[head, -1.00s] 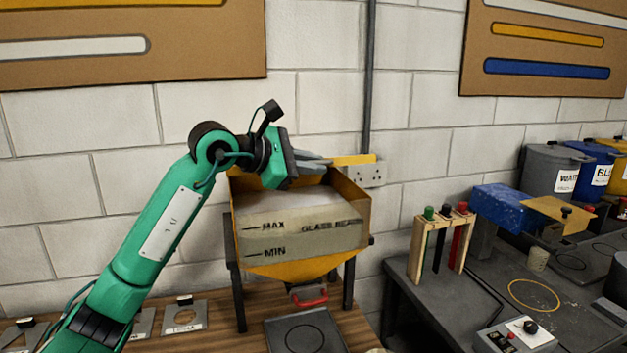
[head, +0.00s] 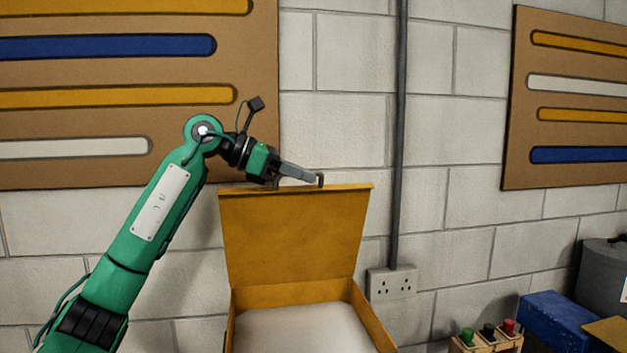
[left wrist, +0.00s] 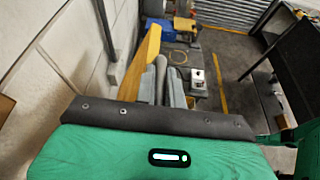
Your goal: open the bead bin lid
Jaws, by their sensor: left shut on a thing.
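The bead bin (head: 370,318) is a yellow, open-topped box with pale beads (head: 295,330) inside. Its yellow lid (head: 292,240) stands upright at the back of the bin, and the bin's mouth is uncovered. My left gripper (head: 317,180) is at the lid's top edge, reaching in from the left, and is shut on the lid. In the left wrist view the lid shows edge-on as a yellow strip (left wrist: 140,68) beside the grey fingers (left wrist: 163,80). My right gripper is not in view.
A block wall with a grey conduit (head: 397,130) and a socket (head: 391,283) is behind the bin. Boards with coloured strips (head: 100,95) hang on the wall. A rack of coloured-top handles (head: 488,338) and a blue block (head: 553,318) are at the lower right.

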